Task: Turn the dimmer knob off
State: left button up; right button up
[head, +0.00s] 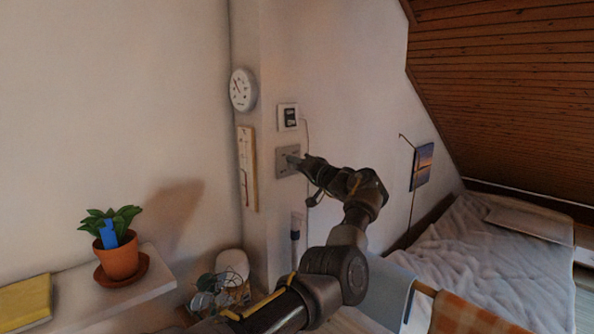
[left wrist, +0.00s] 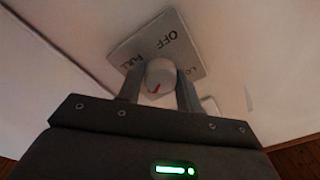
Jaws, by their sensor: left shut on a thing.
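The dimmer knob (left wrist: 160,76) is a round light-grey knob with a red pointer mark, on a grey wall plate (left wrist: 192,55) lettered OFF, FULL and a partly hidden LO. In the left wrist view the red mark points toward the gripper body, away from the OFF lettering. My left gripper (left wrist: 159,88) has a finger on each side of the knob and is shut on it. In the head view the plate (head: 282,163) is on the wall and my left gripper (head: 297,162) reaches it from the right, hiding the knob. My right gripper is not in view.
A white thermostat (head: 288,117) is just above the plate. A round dial (head: 243,90) and a long thermometer (head: 247,168) hang to the left. A potted plant (head: 120,258) stands on a shelf at lower left. A bed (head: 480,265) is at right.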

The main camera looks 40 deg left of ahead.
pick_arm(q)
jog(key=n+b, duration=0.1)
jog(key=n, duration=0.6)
jog(key=n+g+b, duration=0.1)
jog(key=n, duration=0.6)
jog(key=n+b, duration=0.1)
jog(key=n, duration=0.6)
jog(key=shift+w+g+h, duration=0.15)
jog(key=shift+g+h, duration=0.15)
jog(key=n+b, duration=0.1)
jog(key=n, duration=0.3)
jog(key=shift+n+b, duration=0.3)
jog(key=shift+n+t+h+b, duration=0.45)
jog(key=shift+n+b, duration=2.65)
jog(key=shift+n, duration=3.3)
jog(key=shift+r, duration=0.1)
